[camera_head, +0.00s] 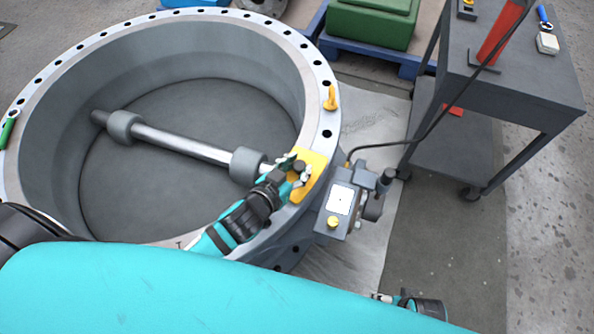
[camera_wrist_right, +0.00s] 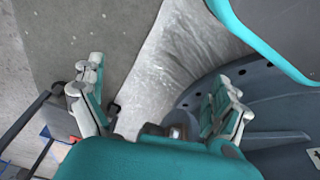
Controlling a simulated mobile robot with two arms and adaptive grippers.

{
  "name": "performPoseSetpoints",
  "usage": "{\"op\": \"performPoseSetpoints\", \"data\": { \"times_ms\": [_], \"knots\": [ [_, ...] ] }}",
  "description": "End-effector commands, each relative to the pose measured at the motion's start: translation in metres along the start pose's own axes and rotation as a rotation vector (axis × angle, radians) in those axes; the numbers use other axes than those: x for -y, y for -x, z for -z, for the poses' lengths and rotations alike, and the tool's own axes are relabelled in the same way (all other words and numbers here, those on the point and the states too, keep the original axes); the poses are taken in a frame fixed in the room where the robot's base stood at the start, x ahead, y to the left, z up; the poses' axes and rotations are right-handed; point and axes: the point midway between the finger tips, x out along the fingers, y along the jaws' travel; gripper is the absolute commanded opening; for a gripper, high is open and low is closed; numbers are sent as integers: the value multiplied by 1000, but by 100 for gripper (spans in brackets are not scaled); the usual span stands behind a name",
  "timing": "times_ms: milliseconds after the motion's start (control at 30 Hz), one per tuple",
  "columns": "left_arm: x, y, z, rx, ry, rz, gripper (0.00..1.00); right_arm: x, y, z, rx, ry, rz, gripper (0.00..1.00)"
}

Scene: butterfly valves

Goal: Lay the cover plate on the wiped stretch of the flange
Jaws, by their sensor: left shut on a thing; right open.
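The yellow cover plate (camera_head: 313,164) is at the near right part of the valve's grey ring flange (camera_head: 318,120), in line with its bolt circle. My left gripper (camera_head: 299,172) is shut on the plate's dark knob from above. The plate looks flat, over or on the flange; I cannot tell whether it touches. The flange face under it is hidden. My right gripper (camera_wrist_right: 160,92) is open and empty in the right wrist view, with pale sheeting and the valve's side beyond it. In the head view it shows only partly, at the bottom right.
A yellow lifting eye (camera_head: 330,99) stands on the flange just beyond the plate. A gearbox (camera_head: 340,199) with a cable sits outside the ring. A dark trolley (camera_head: 520,85) stands right, and a green block (camera_head: 370,22) on a blue pallet behind. A green-handled tool (camera_head: 9,128) lies at left.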

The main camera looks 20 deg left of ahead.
Motion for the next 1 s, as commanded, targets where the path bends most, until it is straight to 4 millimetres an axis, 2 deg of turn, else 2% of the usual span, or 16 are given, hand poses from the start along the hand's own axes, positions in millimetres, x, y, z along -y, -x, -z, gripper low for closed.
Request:
{"op": "performPoseSetpoints", "data": {
  "times_ms": [100,200,567,600,700,767,1000],
  "knots": [
    [0,-6,-13,-1,-1,0,0,0,11,6,-6,-1,-1,100],
    [0,-7,-15,-2,0,0,0,-1,17,8,-7,-2,-1,100],
    [-1,-8,-17,-3,0,0,0,-1,20,10,-9,-2,-1,100],
    [0,-7,-17,-2,0,0,35,-1,21,10,-9,-2,-1,100],
    [0,-7,-17,-1,-1,0,48,-1,20,10,-8,-2,-1,100],
    [0,-7,-17,-1,-1,0,53,-1,20,10,-8,-2,-1,100],
    [0,-7,-16,-1,-1,0,53,0,20,10,-8,-2,-1,100]
  ]
}}
